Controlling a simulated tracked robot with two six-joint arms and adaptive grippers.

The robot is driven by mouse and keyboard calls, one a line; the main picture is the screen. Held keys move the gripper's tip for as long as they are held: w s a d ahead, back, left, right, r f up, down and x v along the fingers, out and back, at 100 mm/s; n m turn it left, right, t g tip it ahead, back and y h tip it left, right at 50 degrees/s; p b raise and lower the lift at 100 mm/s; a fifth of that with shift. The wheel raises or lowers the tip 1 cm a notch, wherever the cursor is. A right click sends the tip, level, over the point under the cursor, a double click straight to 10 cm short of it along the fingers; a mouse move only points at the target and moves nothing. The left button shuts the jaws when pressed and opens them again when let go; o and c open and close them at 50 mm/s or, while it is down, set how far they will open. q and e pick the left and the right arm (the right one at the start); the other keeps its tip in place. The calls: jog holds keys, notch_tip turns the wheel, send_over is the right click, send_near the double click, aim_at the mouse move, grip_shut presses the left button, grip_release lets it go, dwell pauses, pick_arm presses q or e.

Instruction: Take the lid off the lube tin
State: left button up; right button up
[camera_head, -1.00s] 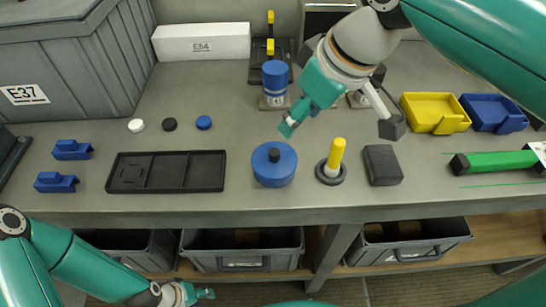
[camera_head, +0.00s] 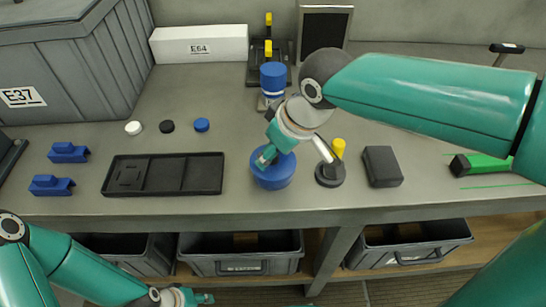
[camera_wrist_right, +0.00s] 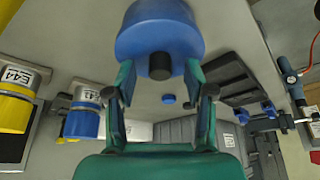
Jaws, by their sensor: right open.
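The lube tin is a round blue tin (camera_head: 274,177) on the bench, upright, with its blue lid on. The lid's dark knob (camera_wrist_right: 160,66) shows in the right wrist view, where the blue lid (camera_wrist_right: 158,30) fills the top middle. My right gripper (camera_head: 265,158) is over the tin in the head view and covers part of its top.
A black tray (camera_head: 165,189) lies left of the tin. A dark round base with a yellow handle (camera_head: 338,148) and a dark block (camera_head: 383,167) stand to its right. A blue cylinder (camera_head: 273,76) stands behind. Small caps (camera_head: 167,126) and blue blocks (camera_head: 68,152) lie at the left.

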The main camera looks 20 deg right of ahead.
jog(key=shift+f, duration=0.1)
jog(key=shift+c, duration=0.3)
grip_shut()
